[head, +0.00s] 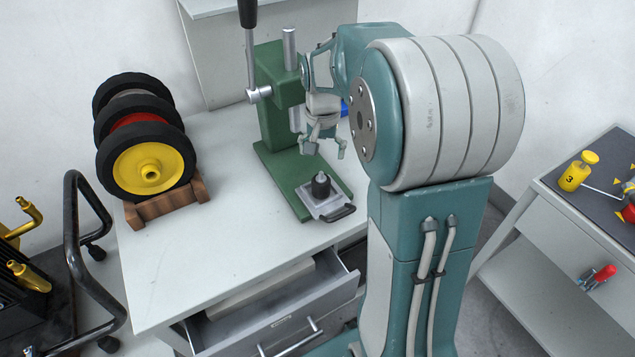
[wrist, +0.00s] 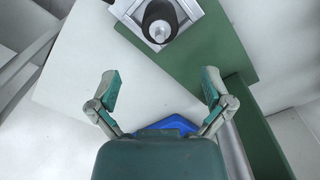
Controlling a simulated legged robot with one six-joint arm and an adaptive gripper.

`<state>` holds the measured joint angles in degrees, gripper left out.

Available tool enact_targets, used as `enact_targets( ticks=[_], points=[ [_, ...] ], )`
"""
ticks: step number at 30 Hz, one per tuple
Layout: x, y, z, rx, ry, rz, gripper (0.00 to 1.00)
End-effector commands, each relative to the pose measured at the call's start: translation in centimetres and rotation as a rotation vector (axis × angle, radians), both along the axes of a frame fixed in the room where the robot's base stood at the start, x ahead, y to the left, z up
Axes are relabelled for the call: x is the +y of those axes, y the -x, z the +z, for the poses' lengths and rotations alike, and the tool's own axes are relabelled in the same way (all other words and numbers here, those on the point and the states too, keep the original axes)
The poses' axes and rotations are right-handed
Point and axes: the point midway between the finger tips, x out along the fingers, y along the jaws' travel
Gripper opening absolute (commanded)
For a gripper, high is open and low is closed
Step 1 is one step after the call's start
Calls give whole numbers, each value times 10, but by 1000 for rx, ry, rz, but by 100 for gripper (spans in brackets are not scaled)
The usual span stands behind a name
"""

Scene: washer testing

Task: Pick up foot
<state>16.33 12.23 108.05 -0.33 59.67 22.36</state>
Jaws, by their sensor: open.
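The black cylinder with a metal tip, which looks like the foot (head: 320,186), stands upright on a grey metal plate (head: 325,205) with a black handle. The plate rests on the green base of a press (head: 283,165). In the wrist view the foot (wrist: 160,22) and part of the plate (wrist: 190,12) are at the top, cut by the frame edge. My gripper (head: 324,150) hangs above the press base, above and apart from the foot. In the wrist view my gripper (wrist: 160,78) has its two fingers spread wide, with nothing between them.
Black wheels with coloured hubs (head: 150,168) stand in a wooden rack (head: 168,203) on the white table (head: 230,225). An open drawer (head: 275,305) juts from its front. A blue object (wrist: 170,124) lies behind the gripper. A side table (head: 560,190) stands at right.

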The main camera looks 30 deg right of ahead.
Motion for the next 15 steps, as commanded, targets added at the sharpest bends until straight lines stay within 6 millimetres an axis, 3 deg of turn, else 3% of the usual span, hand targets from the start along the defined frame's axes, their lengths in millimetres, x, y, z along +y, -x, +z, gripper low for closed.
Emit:
enact_targets(
  ticks=[6, 15],
  points=[
    [-3, 1, -37, 4, -6, 2, 100],
    [-3, 4, -68, 3, -7, 3, 100]
  ],
)
